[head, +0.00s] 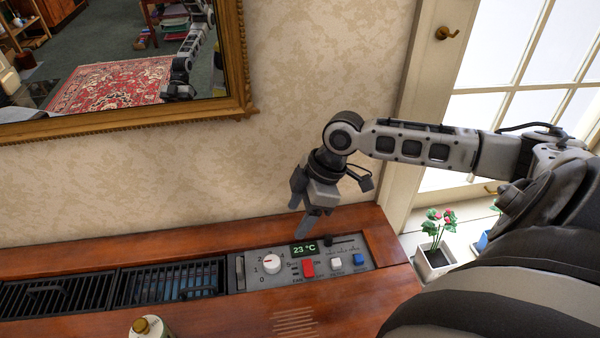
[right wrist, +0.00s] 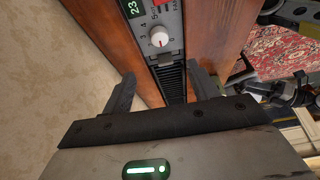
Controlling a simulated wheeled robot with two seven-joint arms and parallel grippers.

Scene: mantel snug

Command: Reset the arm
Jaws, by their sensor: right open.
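My right arm (head: 420,145) reaches in from the right in the head view, with its elbow bent and its hand hanging down. My right gripper (head: 308,216) is above the back edge of a control panel set in the wooden mantel. In the right wrist view the right gripper (right wrist: 163,88) has its two fingers spread, with nothing between them. The panel's white knob (right wrist: 159,38) and a dark grille (right wrist: 172,80) show beyond the fingers. My left gripper is not in view.
The panel has a 23 °C display (head: 305,249), white dial (head: 271,264), red switch (head: 308,268), white button (head: 336,263) and blue button (head: 358,260). Black grilles (head: 170,283) lie left. A bottle (head: 150,328) stands in front, a potted plant (head: 435,260) right, a gilt-framed mirror (head: 240,60) behind.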

